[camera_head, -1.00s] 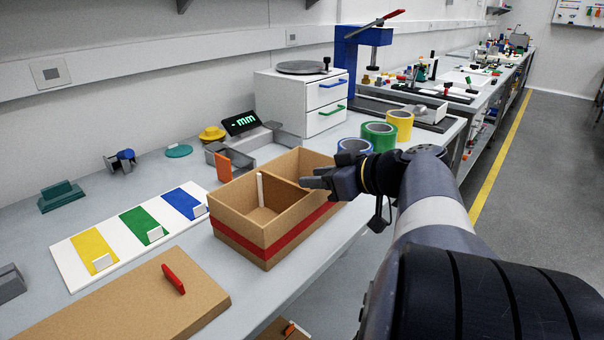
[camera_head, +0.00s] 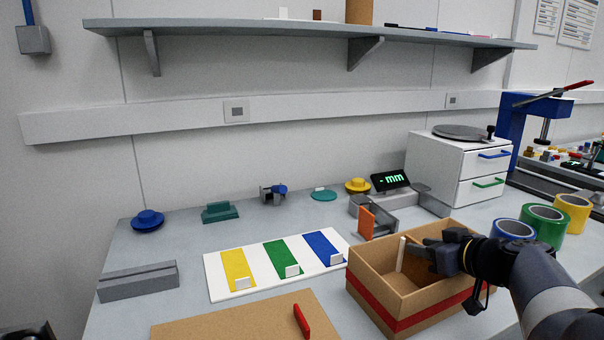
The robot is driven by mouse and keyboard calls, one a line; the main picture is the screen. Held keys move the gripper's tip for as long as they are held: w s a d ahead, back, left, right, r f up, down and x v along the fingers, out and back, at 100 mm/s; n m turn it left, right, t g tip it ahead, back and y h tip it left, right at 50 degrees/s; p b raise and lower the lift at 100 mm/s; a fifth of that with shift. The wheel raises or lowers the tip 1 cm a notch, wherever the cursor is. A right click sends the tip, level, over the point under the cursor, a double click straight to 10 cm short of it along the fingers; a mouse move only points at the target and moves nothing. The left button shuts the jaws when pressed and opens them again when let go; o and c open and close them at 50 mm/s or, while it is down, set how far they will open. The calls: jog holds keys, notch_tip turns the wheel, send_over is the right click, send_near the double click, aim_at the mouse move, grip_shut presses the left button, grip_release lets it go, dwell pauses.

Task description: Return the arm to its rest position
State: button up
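My gripper (camera_head: 424,250) is at the end of my arm on the right side of the head view. It is over or just beside the upper rim of an open cardboard box with a red band (camera_head: 400,322). The fingers point left, and I cannot make out a clear gap between them. No held thing shows. A white upright strip (camera_head: 401,254) stands inside the box, just left of the fingertips. My arm hides part of the box's right side.
A white board (camera_head: 215,283) with yellow, green and blue fields lies left of the box. A brown board (camera_head: 235,325) with a red handle is in front. Tape rolls (camera_head: 543,226) stand near my arm, below a white drawer unit (camera_head: 440,165). A shelf (camera_head: 300,32) runs above.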

dwell(0.6)
jog(key=shift+f+b, duration=0.3)
jog(key=shift+b, duration=0.2)
jog(key=v, duration=1.1)
jog(key=x, duration=1.1)
jog(key=shift+a, duration=0.15)
notch_tip(320, 180, up, 2)
jog(key=p, duration=0.2)
jog(key=shift+s+r+p, duration=0.1)
jog(key=shift+p, duration=0.2)
notch_tip(320, 180, up, 4)
jog(key=p, duration=0.5)
